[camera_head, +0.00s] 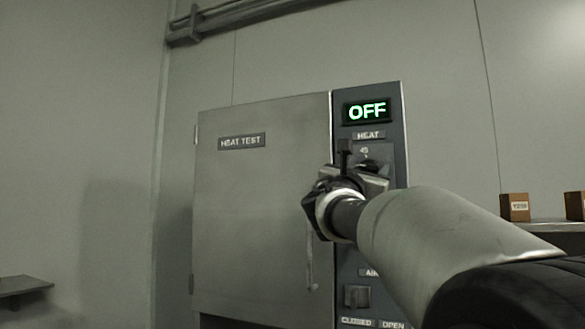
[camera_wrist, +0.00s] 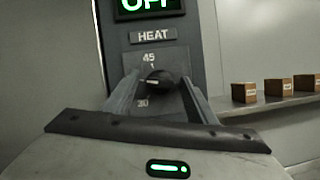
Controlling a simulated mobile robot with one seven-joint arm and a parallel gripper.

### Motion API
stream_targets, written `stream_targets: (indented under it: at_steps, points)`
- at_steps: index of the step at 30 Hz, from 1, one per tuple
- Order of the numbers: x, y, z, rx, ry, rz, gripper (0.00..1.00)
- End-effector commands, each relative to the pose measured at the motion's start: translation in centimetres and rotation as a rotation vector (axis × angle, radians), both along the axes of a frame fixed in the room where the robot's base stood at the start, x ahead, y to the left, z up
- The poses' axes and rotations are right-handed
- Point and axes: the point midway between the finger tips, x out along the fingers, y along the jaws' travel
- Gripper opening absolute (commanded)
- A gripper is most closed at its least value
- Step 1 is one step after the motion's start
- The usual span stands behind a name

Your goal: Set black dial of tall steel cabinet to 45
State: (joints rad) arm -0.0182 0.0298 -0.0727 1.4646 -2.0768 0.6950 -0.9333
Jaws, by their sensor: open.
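The tall steel cabinet (camera_head: 260,200) has a closed door labelled HEAT TEST and a dark control panel on its right. The black dial (camera_wrist: 158,80) sits under the HEAT label in the wrist view. The mark 45 is above it and 30 is at its lower left. A pale line shows on the dial, but its exact setting is hard to read. My gripper (camera_head: 346,160) is in front of the panel and mostly hides the dial in the head view. Its fingers are open, one on each side of the dial; contact cannot be told.
A green display (camera_head: 367,111) above the HEAT label reads OFF. A lower knob (camera_head: 357,297) sits between the AIR label and the CLOSED and OPEN labels. A door handle (camera_head: 311,262) hangs left of the panel. Several brown boxes (camera_wrist: 244,92) stand on a shelf to the right.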

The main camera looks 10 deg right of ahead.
Motion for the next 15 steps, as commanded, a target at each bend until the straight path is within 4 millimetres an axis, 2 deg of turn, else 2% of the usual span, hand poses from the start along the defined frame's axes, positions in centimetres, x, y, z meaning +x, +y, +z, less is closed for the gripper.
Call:
stream_targets:
  at_steps: [5, 12, 15]
  points:
    - [-0.02, -0.01, 0.0, 0.0, 0.0, 0.0, 0.52]
    - [-0.04, 0.0, 0.0, 0.0, 0.0, 0.0, 0.13]
    - [-0.04, 0.0, 0.0, 0.001, -0.001, -0.001, 0.1]
